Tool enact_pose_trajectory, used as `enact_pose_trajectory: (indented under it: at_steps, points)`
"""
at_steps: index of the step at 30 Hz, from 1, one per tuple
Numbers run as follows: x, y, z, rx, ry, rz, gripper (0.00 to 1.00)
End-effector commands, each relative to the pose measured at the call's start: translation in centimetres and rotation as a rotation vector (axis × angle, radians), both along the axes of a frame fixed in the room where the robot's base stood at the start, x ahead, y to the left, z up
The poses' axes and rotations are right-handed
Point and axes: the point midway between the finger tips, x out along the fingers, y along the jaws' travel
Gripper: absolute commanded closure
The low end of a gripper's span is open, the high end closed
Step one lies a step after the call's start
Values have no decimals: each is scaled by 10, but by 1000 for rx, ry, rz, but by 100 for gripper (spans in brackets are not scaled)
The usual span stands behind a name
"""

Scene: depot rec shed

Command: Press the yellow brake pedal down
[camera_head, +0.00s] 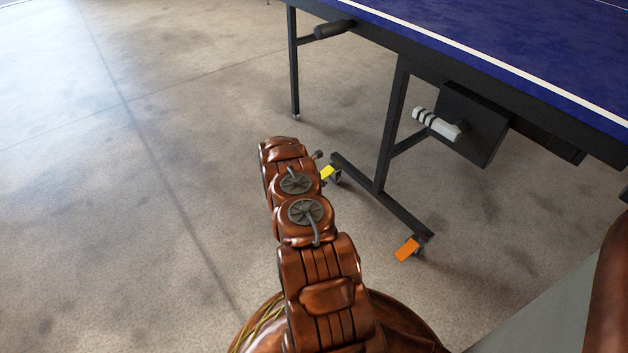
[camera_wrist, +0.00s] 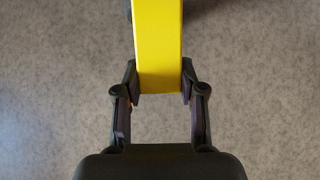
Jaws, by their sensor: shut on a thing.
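The yellow brake pedal (camera_head: 327,173) sits by a caster at the far end of the table's foot bar in the head view. In the wrist view the pedal (camera_wrist: 157,45) is a bright yellow bar running from the top edge to between my fingertips. My gripper (camera_wrist: 160,84) is shut on the pedal's end, with one finger against each side. In the head view my arm hides most of my gripper and part of the pedal. Whether the pedal is raised or lowered cannot be told.
An orange pedal (camera_head: 407,249) is at the near caster of the same foot bar (camera_head: 375,193). Above stand the blue table top (camera_head: 510,45), its black leg (camera_head: 391,125) and a white-and-black handle (camera_head: 437,124). Open concrete floor (camera_head: 130,190) lies left.

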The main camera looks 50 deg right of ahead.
Motion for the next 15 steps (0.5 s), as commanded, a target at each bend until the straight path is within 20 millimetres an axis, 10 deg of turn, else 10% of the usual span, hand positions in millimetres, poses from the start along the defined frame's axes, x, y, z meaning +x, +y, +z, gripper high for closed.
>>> enact_pose_trajectory:
  at_steps: [8, 9, 15]
  points:
    - [-3, -2, 0, 0, 3, -5, 100]
    - [-3, -2, 0, 0, 3, -5, 56]
    - [-2, -1, 0, 1, 2, -2, 36]
